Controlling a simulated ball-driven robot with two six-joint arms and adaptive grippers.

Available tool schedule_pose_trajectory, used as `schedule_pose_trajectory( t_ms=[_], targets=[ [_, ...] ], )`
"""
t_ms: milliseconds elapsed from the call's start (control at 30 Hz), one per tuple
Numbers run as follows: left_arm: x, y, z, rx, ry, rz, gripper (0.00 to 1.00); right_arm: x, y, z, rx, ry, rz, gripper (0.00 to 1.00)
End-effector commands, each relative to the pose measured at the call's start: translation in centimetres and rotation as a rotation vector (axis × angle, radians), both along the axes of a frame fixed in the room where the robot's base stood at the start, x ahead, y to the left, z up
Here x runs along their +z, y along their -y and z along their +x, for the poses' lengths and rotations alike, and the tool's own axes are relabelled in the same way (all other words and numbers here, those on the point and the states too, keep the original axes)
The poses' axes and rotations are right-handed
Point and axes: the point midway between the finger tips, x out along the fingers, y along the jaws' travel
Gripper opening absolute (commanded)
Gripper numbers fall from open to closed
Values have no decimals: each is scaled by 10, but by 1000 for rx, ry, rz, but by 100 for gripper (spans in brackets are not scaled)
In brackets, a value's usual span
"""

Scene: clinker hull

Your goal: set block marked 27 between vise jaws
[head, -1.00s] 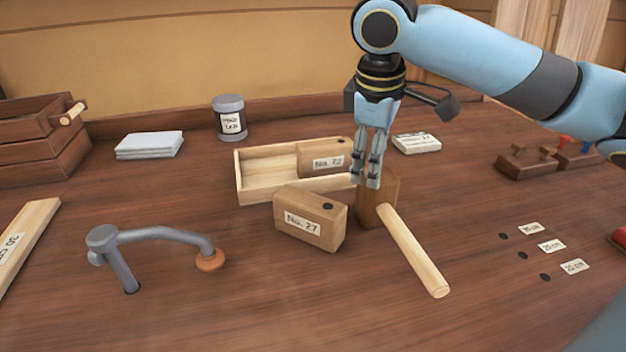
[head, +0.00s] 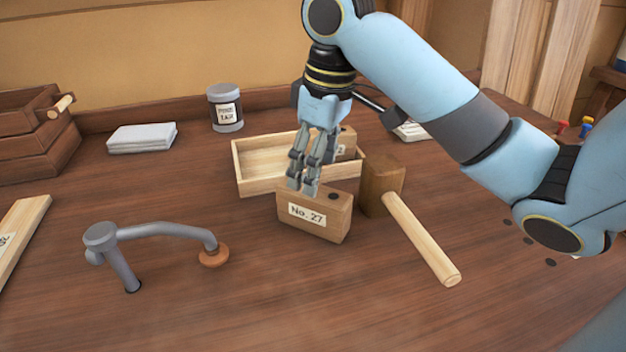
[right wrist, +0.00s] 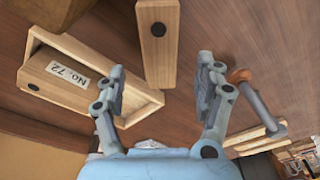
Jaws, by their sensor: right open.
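The block marked No. 27 (head: 328,222) stands on the bench in the middle of the head view, a dark dot on its top. It also shows in the right wrist view (right wrist: 158,55). My right gripper (head: 302,188) is open and empty, at the left part of the block's top, its fingers pointing down. In the right wrist view the fingertips (right wrist: 162,68) are spread to either side of the near end of the block. I cannot tell whether they touch it. No vise jaws can be made out. My left gripper is not in view.
A wooden tray (head: 249,185) behind holds another block, marked No. 72 (right wrist: 58,83). A mallet (head: 420,238) lies just right of block 27. A grey holdfast (head: 165,234) stands at the left. The front of the bench is clear.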

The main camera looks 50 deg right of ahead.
Motion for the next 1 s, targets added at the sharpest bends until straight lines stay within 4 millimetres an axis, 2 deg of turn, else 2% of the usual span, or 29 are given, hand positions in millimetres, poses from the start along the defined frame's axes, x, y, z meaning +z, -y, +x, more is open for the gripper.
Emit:
schedule_pose_trajectory(
  t_ms=[100, 300, 533, 1000],
  targets=[
    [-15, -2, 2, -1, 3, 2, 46, -17, 0, 1, -1, -2, 2, 70],
    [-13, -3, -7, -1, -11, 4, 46, -44, -1, 4, -2, -2, 2, 70],
    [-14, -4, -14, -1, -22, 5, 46, -46, -1, 5, -1, 0, -1, 70],
    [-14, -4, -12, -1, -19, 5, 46, -46, -1, 5, -1, 0, -1, 9]
  ],
)
